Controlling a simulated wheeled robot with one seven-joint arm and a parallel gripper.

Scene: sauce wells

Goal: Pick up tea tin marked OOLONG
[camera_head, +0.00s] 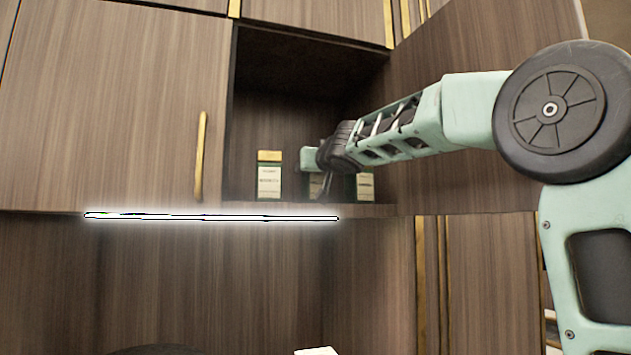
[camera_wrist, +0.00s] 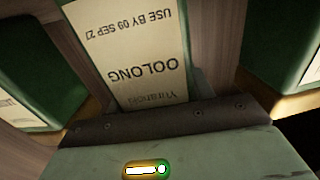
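The tea tin marked OOLONG (camera_wrist: 142,60) fills the upper middle of the wrist view. Its pale label reads upside down, and its lower part in the picture is cut off by my gripper (camera_wrist: 160,140). In the head view my gripper (camera_head: 328,163) is inside the open cupboard, in front of the middle tin (camera_head: 316,186), which it largely hides. The fingers cannot be made out clearly, so I cannot tell whether they are open or shut, or touching the tin.
A green tin with a gold lid (camera_head: 269,178) stands left of my gripper, and another tin (camera_head: 365,186) stands close on the right. Both neighbours are near. The cupboard's side walls and open door (camera_head: 470,60) bound the space. A lit strip (camera_head: 210,217) runs beneath the shelf.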

